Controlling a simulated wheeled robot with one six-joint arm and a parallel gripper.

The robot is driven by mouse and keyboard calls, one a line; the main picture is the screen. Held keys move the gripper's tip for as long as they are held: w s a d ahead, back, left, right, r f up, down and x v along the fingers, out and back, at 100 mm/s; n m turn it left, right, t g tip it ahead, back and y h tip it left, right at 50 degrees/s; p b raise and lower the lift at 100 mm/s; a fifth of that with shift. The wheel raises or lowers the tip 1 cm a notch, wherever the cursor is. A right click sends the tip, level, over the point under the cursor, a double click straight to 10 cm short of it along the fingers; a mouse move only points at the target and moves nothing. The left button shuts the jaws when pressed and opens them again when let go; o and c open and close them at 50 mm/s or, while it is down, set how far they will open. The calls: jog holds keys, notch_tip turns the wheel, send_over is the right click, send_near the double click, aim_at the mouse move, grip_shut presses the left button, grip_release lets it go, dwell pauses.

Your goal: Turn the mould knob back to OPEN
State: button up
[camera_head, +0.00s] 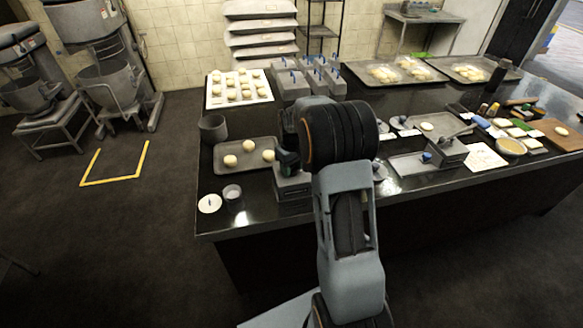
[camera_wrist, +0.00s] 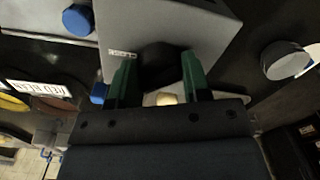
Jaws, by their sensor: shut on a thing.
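The grey mould (camera_head: 291,188) stands at the front left of the dark counter, below my gripper (camera_head: 288,160). In the wrist view the mould's grey face (camera_wrist: 190,25) fills the top middle and carries a small white label (camera_wrist: 122,54), too small to read. A dark knob (camera_wrist: 156,56) sits between the green fingers of my gripper (camera_wrist: 156,66), which is shut on it. The fingers and shadow hide part of the knob, and I cannot tell which way it points.
A tray with dough balls (camera_head: 230,160) lies just left of the mould, with a small cup (camera_head: 232,192) in front. Several grey moulds (camera_head: 292,88) stand behind. The counter's front edge is close.

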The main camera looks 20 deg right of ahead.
jog(key=n, duration=0.4)
jog(key=shift+n+b, duration=0.3)
jog(key=shift+n, duration=1.9)
jog(key=o, duration=0.9)
jog(key=shift+o, duration=0.2)
notch_tip(320, 180, up, 14)
